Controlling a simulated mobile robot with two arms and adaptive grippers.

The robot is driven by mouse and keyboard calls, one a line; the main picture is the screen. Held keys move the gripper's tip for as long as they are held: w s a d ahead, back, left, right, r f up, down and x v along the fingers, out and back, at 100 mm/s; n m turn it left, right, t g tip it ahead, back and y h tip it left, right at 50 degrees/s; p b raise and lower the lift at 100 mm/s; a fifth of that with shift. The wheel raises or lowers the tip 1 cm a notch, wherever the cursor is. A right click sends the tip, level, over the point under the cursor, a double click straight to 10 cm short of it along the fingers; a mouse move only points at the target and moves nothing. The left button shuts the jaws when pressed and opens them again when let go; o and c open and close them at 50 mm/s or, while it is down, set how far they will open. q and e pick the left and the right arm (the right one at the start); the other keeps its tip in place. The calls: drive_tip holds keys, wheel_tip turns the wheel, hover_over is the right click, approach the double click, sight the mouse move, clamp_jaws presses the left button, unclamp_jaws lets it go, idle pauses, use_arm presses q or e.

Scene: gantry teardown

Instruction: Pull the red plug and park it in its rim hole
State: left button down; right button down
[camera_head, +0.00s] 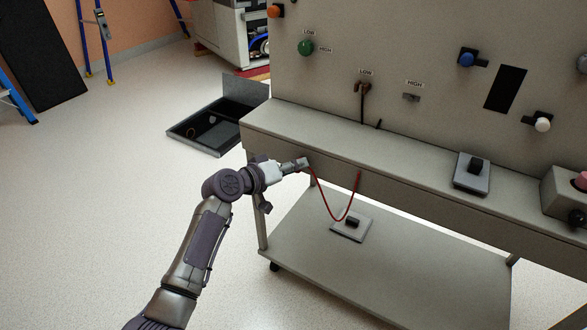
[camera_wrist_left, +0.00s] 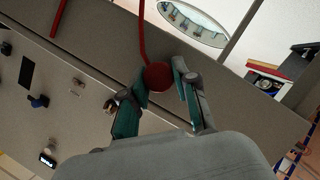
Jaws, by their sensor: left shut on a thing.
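The red plug (camera_wrist_left: 158,76) shows as a round red end between the fingers of my left gripper (camera_wrist_left: 160,88) in the left wrist view. My left gripper (camera_head: 303,163) is shut on it at the front rim (camera_head: 400,192) of the bench, towards its left end. In the head view the fingers hide the plug. A red cable (camera_head: 330,212) hangs in a loop from the gripper to the rim further right. I cannot tell whether the plug sits in a hole or is free. No empty rim hole can be made out. My right gripper is not in view.
The upright panel (camera_head: 420,55) carries a green knob (camera_head: 305,48), a blue knob (camera_head: 467,59) and a brass-coloured fitting (camera_head: 362,88). A grey switch box (camera_head: 472,173) stands on the bench. A lower shelf (camera_head: 390,265) runs below. An open floor hatch (camera_head: 212,128) lies behind left.

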use_arm(q)
drive_tip(key=shift+w+d, duration=0.1)
drive_tip(key=c, duration=1.2)
unclamp_jaws()
drive_tip(key=o, duration=0.4)
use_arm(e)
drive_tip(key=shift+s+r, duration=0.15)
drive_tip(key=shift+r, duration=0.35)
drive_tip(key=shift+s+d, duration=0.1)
